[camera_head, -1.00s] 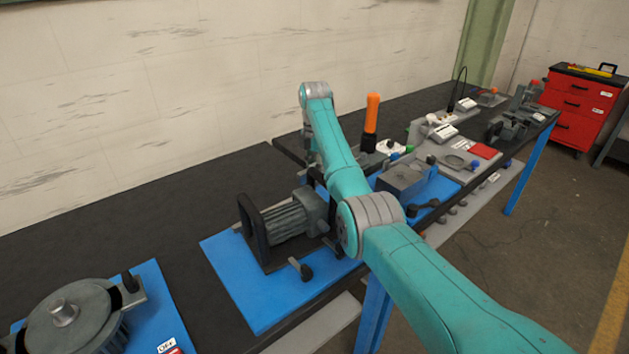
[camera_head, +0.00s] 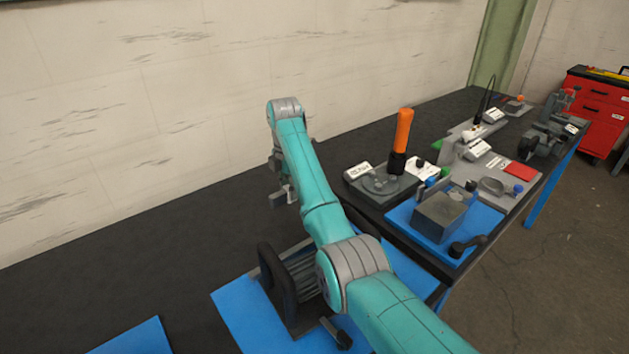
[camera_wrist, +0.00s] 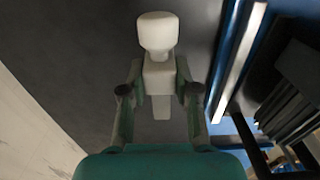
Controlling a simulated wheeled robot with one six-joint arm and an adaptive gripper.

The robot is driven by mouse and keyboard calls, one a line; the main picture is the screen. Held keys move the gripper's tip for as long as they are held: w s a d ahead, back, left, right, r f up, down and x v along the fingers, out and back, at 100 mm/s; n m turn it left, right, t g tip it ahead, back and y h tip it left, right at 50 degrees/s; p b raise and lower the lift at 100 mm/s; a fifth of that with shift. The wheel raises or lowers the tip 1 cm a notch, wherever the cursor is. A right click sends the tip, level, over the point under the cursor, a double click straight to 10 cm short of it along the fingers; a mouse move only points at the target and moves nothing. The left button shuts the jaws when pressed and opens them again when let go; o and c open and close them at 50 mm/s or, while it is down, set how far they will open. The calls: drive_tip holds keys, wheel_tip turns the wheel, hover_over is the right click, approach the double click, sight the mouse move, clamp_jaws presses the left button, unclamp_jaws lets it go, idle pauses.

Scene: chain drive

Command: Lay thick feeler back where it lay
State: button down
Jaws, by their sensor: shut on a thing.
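My gripper (camera_wrist: 158,92) is shut on a pale block-like piece with a rounded knob (camera_wrist: 157,33), seen from above in the wrist view; I take it to be the thick feeler. Its narrow end shows between the fingers. In the head view my gripper (camera_head: 283,192) hangs above the black bench top, behind and left of the grey motor. The held piece is small there and hard to make out. I cannot tell which spot on the bench the feeler lay on.
The finned grey motor (camera_head: 300,280) stands on a blue mat (camera_head: 243,312), partly hidden by my arm. Right of it are a grey plate with an orange-handled tool (camera_head: 402,130) and a blue tray (camera_head: 410,230) with a grey block. The bench along the wall is clear.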

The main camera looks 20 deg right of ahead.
idle(0.3)
drive_tip(key=shift+f, duration=3.7)
drive_tip(key=c, duration=0.8)
unclamp_jaws()
drive_tip(key=shift+o, duration=0.2)
drive_tip(key=shift+r, duration=3.7)
